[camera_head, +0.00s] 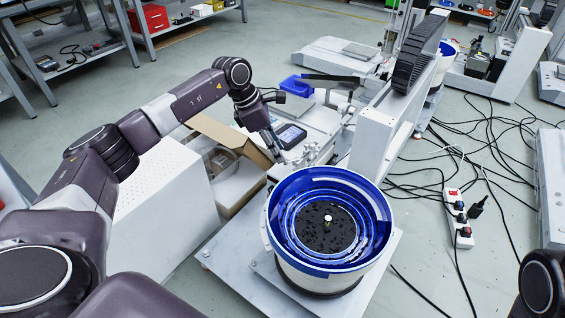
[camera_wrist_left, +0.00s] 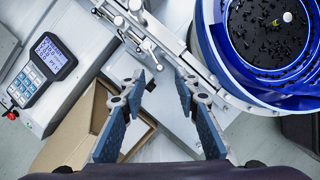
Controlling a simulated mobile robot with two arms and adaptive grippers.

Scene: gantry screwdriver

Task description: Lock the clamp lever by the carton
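The open cardboard carton (camera_head: 240,186) stands beside the white machine base in the head view; its flaps show at lower left in the left wrist view (camera_wrist_left: 72,130). Small silver clamp parts with a lever (camera_wrist_left: 148,46) sit on the metal rail at the top centre of the left wrist view. Whether the lever is locked I cannot tell. My left gripper (camera_wrist_left: 161,88) is open and empty, with its two blue-padded fingers spread below the clamp. In the head view, the left gripper (camera_head: 272,143) points down by the carton's flap. My right gripper is out of view.
A blue-lined feeder bowl (camera_head: 285,253) stands right of the carton and close to the gripper in the wrist view. A keypad controller (camera_head: 290,135) lies on the machine base. A white perforated box (camera_head: 160,205) is left of the carton. Cables cover the floor at right.

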